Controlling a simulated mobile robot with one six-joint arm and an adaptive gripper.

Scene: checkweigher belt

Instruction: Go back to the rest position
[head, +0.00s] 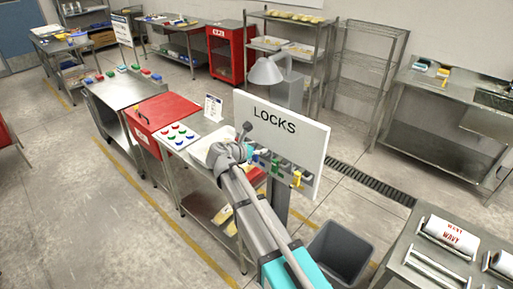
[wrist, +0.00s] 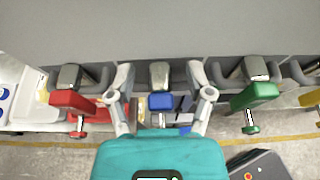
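My gripper (wrist: 160,82) is open in the wrist view, with one finger on each side of a blue padlock (wrist: 160,102). Gaps show between the fingers and the blue padlock. A red padlock (wrist: 73,100) hangs to the left and a green padlock (wrist: 254,95) to the right. In the head view my arm reaches up to the lock board (head: 285,140) marked LOCKS. My gripper is small and partly hidden there.
A yellow lock (head: 297,179) hangs at the board's lower right. A grey bin (head: 340,252) stands on the floor below. Open floor shows at the left.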

